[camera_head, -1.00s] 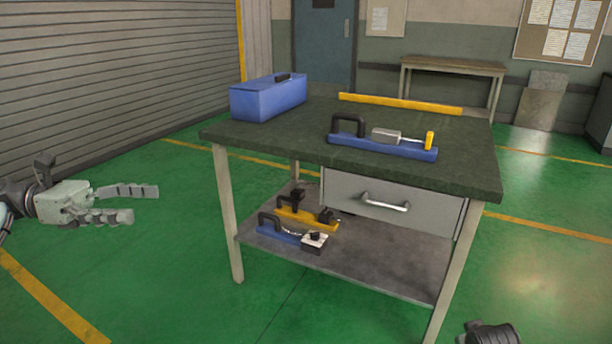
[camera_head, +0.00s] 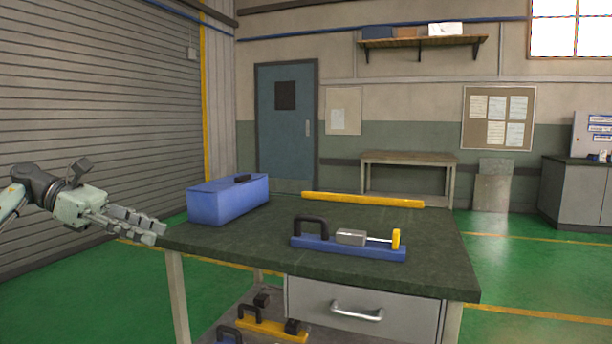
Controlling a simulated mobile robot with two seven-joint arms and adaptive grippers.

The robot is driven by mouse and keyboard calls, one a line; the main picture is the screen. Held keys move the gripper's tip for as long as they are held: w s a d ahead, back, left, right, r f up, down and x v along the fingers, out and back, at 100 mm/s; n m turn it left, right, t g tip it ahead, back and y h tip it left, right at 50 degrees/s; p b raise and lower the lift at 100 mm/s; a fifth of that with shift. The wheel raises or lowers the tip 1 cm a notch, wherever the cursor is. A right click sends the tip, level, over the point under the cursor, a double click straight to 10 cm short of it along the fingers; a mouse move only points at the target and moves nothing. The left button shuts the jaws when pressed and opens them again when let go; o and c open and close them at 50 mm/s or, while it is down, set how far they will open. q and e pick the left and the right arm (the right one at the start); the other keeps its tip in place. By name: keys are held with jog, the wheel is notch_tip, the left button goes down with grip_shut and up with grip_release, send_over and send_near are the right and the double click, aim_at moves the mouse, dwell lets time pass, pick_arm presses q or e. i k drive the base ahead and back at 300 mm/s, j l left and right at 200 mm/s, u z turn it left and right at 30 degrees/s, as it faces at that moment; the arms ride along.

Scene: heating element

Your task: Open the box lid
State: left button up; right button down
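A blue box (camera_head: 228,200) stands at the left end of the workbench top. Its lid is closed, with a small black handle (camera_head: 242,178) on top. My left gripper (camera_head: 157,233) is at bench-top height beside the bench's left edge, left of the box and apart from it. Its two fingers point right and look open and empty, seen nearly edge-on. My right gripper is not in view.
The green-topped workbench (camera_head: 240,246) carries a blue tool with a black handle (camera_head: 345,246) and a yellow bar (camera_head: 362,200) along the back. A drawer (camera_head: 400,314) is shut below. More tools (camera_head: 262,326) lie on the lower shelf. The bench front middle is clear.

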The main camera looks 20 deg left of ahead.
aim_at(218, 186)
jog(key=i+j+z, duration=0.2)
jog(key=j, duration=0.15)
jog(key=i+j+z, duration=0.2)
jog(key=j, duration=0.15)
jog(key=j+z, duration=0.2)
jog(key=j, duration=0.15)
jog(key=i+j, duration=0.15)
jog(key=j, duration=0.35)
jog(key=i+j+z, duration=0.1)
jog(key=j, duration=0.4)
jog(key=i+j, duration=0.1)
jog(key=j, duration=0.4)
jog(key=i+j+z, duration=0.1)
jog(key=j, duration=0.4)
jog(key=i+j, duration=0.15)
jog(key=j, duration=0.35)
